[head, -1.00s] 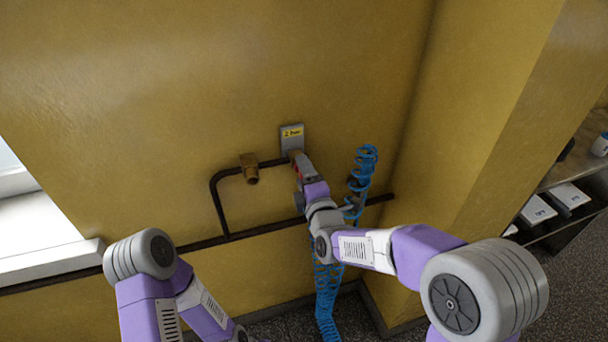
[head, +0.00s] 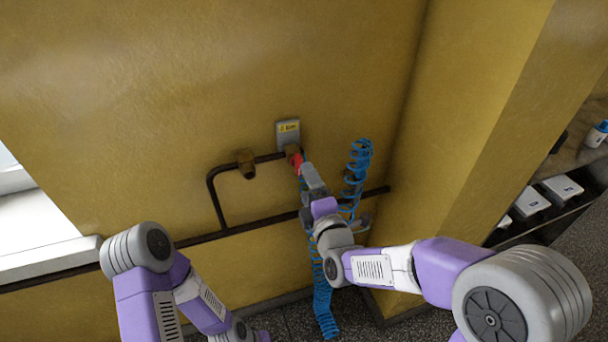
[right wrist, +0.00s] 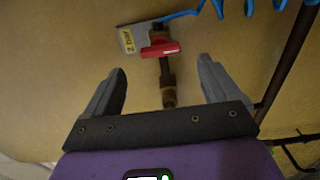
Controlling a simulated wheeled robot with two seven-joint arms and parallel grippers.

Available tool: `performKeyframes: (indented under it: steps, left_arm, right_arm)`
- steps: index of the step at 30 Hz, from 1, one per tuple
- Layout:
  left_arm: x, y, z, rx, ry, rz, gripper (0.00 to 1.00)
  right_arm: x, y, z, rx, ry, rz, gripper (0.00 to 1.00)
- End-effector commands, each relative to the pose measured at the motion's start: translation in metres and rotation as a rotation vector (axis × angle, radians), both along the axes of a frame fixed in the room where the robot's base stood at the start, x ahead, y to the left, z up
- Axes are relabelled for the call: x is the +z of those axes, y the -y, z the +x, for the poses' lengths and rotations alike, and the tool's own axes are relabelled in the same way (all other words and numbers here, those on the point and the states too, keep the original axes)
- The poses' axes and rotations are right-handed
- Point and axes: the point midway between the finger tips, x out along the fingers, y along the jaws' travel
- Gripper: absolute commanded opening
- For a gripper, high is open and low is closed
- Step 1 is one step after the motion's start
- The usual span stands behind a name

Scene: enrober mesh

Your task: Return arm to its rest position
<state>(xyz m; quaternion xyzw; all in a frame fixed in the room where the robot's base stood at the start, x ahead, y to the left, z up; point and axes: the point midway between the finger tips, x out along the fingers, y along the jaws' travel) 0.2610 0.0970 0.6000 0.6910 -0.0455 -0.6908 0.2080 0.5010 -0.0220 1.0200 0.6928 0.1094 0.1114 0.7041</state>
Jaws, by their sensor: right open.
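My right arm reaches in from the lower right of the head view. Its gripper (head: 308,174) is just below a red handle (head: 297,160) on the wall pipe. In the right wrist view the gripper (right wrist: 163,88) is open, with nothing between its fingers. There the red handle (right wrist: 160,50) lies ahead, beyond the fingertips and apart from them. Brass parts (right wrist: 168,98) show between the fingers. My left arm's upper links show at the lower left of the head view; its gripper is out of frame.
A grey plate with a yellow label (head: 288,132) is above the handle. A brass fitting (head: 246,163) is to the left on the dark pipe (head: 213,200). A blue coiled hose (head: 357,165) hangs right of the gripper. A shelf with white boxes (head: 560,189) stands far right.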

Motion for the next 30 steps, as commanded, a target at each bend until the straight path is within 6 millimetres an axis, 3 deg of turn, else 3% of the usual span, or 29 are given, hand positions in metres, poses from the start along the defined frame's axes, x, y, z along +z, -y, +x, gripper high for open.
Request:
performKeyframes:
  steps: [6, 21, 23, 26, 30]
  left_arm:
    - [0.002, 0.000, 0.000, 0.000, 0.000, 0.000, 0.00]
    - [0.002, 0.000, 0.000, 0.000, 0.000, 0.000, 0.00]
    - [0.003, 0.000, 0.000, 0.000, 0.000, 0.000, 0.00]
    - [0.007, 0.000, 0.000, 0.000, 0.000, 0.000, 0.00]
    - [0.015, 0.000, 0.000, 0.000, 0.000, 0.000, 0.00]
  right_arm:
    - [0.000, 0.004, -0.011, 0.000, 0.000, 0.000, 0.89]
    - [-0.006, 0.005, -0.010, -0.001, -0.021, 0.010, 0.89]
    - [-0.019, 0.008, -0.008, -0.007, -0.070, 0.036, 0.89]
    - [-0.061, 0.017, -0.006, -0.031, -0.229, 0.133, 0.89]
    - [-0.150, 0.039, -0.017, -0.140, -0.574, 0.369, 0.89]
